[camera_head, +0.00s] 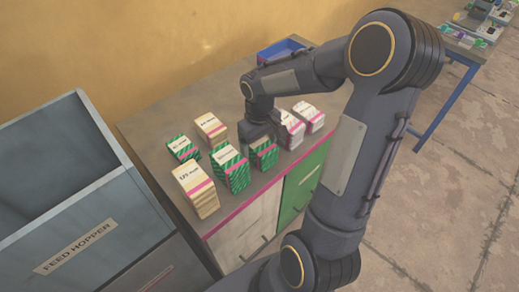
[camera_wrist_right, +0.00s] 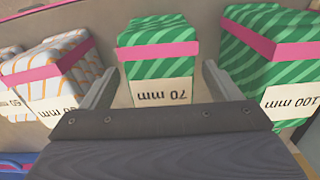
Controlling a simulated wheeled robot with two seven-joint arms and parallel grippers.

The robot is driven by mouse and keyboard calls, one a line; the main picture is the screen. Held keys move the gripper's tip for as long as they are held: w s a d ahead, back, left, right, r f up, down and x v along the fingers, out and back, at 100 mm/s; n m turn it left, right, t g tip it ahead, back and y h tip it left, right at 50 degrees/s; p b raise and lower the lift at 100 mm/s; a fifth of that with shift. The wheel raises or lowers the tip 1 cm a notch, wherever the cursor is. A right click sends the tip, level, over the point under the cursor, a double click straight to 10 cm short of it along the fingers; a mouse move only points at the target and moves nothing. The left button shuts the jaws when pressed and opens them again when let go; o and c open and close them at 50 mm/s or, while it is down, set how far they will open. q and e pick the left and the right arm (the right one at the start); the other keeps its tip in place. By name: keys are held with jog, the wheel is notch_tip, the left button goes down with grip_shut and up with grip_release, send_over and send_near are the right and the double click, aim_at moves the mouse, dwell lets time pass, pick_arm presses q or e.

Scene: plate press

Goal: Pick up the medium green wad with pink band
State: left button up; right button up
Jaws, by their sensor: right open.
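A green striped wad with a pink band and a "70 mm" label (camera_wrist_right: 158,62) is in the middle of the right wrist view. The same wad shows in the head view (camera_head: 264,156), partly hidden under my right gripper (camera_head: 260,138). My right gripper is open and empty, with one finger to each side of this wad in the wrist view; I cannot tell how far down the fingers reach. A larger green wad marked "100 mm" (camera_wrist_right: 275,50) stands beside it, also seen in the head view (camera_head: 234,172). Another green wad (camera_head: 183,149) lies farther left. My left gripper is out of view.
White striped wads with pink bands (camera_head: 292,131) stand just right of the gripper. Cream wads (camera_head: 197,190) stand to the left. A blue bin (camera_head: 283,50) sits at the back of the cabinet top. The grey feed hopper (camera_head: 75,235) stands at the left.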

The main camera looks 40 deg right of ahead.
aim_at(260, 143)
notch_tip(260, 143, down, 2)
jog(key=shift+c, duration=0.2)
jog(key=c, duration=1.1)
jog(key=shift+o, duration=0.2)
jog(key=shift+r, duration=0.1)
notch_tip(260, 143, up, 10)
jog(key=shift+f+p, duration=0.1)
jog(key=shift+p, duration=0.2)
jog(key=shift+s, duration=0.1)
